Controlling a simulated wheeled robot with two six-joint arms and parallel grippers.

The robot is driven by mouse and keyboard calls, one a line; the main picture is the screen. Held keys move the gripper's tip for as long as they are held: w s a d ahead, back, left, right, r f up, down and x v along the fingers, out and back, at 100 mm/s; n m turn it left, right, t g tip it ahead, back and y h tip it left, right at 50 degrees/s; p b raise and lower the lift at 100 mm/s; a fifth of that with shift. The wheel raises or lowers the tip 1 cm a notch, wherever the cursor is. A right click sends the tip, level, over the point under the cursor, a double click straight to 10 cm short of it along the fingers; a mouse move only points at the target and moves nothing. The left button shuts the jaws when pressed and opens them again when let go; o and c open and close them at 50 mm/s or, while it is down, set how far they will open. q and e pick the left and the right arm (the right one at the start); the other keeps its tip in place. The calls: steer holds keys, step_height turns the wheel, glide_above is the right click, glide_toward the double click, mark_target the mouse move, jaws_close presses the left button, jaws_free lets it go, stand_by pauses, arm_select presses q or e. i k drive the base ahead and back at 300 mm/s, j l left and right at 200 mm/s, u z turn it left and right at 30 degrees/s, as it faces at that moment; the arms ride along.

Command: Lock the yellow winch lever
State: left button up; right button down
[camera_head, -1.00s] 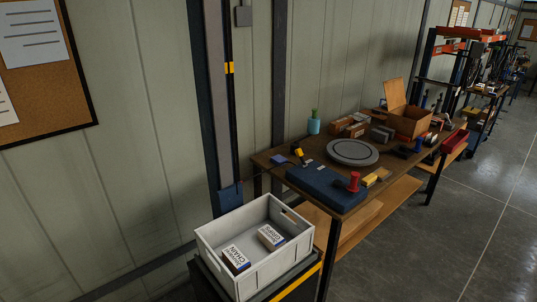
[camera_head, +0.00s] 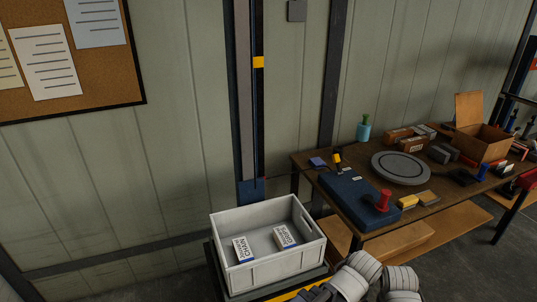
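A small yellow-topped lever (camera_head: 337,158) with a dark lower part stands upright at the back left of a blue box (camera_head: 350,194) on the workbench. It is the likeliest yellow winch lever, but it is too small to tell whether it is locked. A red knob (camera_head: 383,200) stands at the box's front right. White links of my own show at the bottom edge, with a dark part beside them. I cannot tell which arm they belong to. No gripper fingertips show, and nothing of mine touches the lever.
A grey crate (camera_head: 268,270) with two small boxes stands on a dark stand left of the workbench (camera_head: 310,165). A tall post (camera_head: 247,100) rises behind it. The bench also holds a round grey disc (camera_head: 401,168), a green-topped bottle (camera_head: 363,130) and an open cardboard box (camera_head: 482,147).

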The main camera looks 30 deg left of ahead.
mark_target(336, 158)
steer(key=i+l+u, duration=0.15)
steer(key=u, duration=0.25)
steer(key=i+l+u, duration=0.1)
steer(key=l+u, duration=0.5)
steer(key=u, duration=0.25)
steer(key=l+u, duration=0.3)
steer(key=u, duration=0.15)
steer(key=l+u, duration=0.45)
steer(key=l, duration=0.35)
steer(key=k, duration=0.05)
